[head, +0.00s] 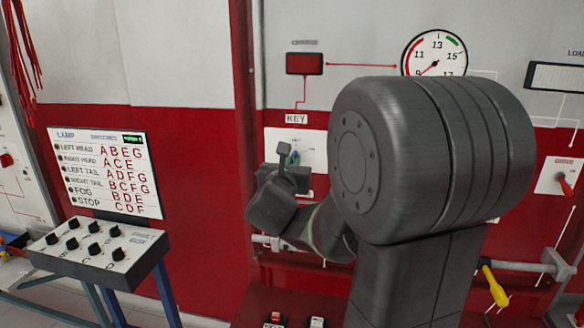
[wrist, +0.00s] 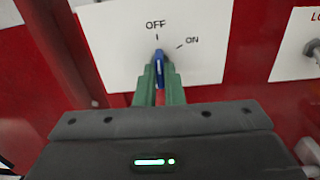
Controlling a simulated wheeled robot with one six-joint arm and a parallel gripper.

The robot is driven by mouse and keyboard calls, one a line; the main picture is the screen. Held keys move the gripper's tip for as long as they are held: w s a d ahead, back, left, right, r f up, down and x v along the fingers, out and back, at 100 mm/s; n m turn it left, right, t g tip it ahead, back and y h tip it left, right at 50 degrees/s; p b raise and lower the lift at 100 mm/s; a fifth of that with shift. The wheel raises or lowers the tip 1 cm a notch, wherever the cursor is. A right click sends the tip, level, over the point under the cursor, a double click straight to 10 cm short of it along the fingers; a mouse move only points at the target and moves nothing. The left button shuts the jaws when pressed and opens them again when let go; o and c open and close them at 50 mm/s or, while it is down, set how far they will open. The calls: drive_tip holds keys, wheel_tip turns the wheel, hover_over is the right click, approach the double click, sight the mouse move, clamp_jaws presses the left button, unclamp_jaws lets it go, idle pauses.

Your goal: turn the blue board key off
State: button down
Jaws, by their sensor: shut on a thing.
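The blue key (wrist: 159,66) sits in its switch on a white plate (wrist: 108,45) marked OFF and ON. In the wrist view it is upright and points at the OFF mark, with the ON mark up and to the right. My gripper (wrist: 160,82) has its green fingers shut on the blue key, one on each side. In the head view my gripper (head: 289,160) is at the white plate (head: 311,140) under the KEY label. The key is mostly hidden there by my gripper and arm.
My arm blocks much of the board in the head view. A lamp switch box (head: 120,257) stands at the left.

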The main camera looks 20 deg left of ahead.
drive_tip(key=shift+n, duration=0.3)
drive_tip(key=c, duration=1.5)
unclamp_jaws()
drive_tip(key=shift+c, duration=0.2)
drive_tip(key=b+v, duration=0.1)
drive_tip(key=v, duration=1.3)
drive_tip(key=shift+w+a, duration=0.1)
drive_tip(key=x, duration=1.4)
drive_tip(key=shift+p, duration=0.45)
